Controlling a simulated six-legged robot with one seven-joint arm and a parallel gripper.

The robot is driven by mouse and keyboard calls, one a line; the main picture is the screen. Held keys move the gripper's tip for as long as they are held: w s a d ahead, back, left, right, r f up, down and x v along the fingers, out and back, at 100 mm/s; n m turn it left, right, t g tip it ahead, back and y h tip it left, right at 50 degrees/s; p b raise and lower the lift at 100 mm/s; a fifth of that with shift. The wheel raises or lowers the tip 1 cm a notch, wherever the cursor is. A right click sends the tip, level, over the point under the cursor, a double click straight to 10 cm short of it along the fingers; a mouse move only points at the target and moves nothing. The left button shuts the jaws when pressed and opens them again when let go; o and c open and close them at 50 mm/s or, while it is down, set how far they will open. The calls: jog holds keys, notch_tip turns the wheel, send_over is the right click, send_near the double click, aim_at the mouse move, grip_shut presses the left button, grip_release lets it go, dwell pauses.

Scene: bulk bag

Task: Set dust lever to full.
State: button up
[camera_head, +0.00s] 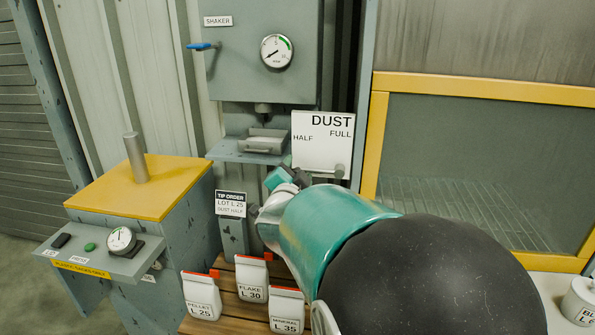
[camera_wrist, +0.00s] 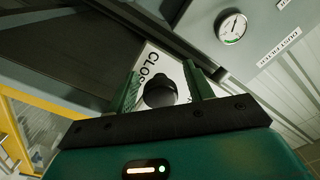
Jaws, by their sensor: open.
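The white dust plate (camera_head: 323,132) reads DUST, with HALF at its left and FULL at its upper right. A grey lever (camera_head: 325,174) crosses its lower part, running left from near FULL's underside toward my gripper (camera_head: 282,178), which hides its left end. In the wrist view, my gripper (camera_wrist: 163,82) is open, with one green finger on each side of a dark round knob (camera_wrist: 160,92). Contact with the knob cannot be told. Behind it, the plate shows part of a word, CLOS. The lever appears to lie left, below HALF.
A grey cabinet (camera_head: 230,75) with a blue shaker handle (camera_head: 203,46) and gauge stands above. A tip order sign (camera_head: 231,204) reads LOT L 25, DUST HALF. Several white bags stand on a wooden pallet (camera_head: 249,277) below. A yellow-framed window (camera_head: 480,90) is at right.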

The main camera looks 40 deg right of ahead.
jog(key=shift+w+f, duration=0.1)
jog(key=shift+s+a, duration=0.15)
jog(key=shift+s, duration=0.05)
jog(key=c, duration=0.5)
jog(key=shift+w, duration=0.15)
grip_shut()
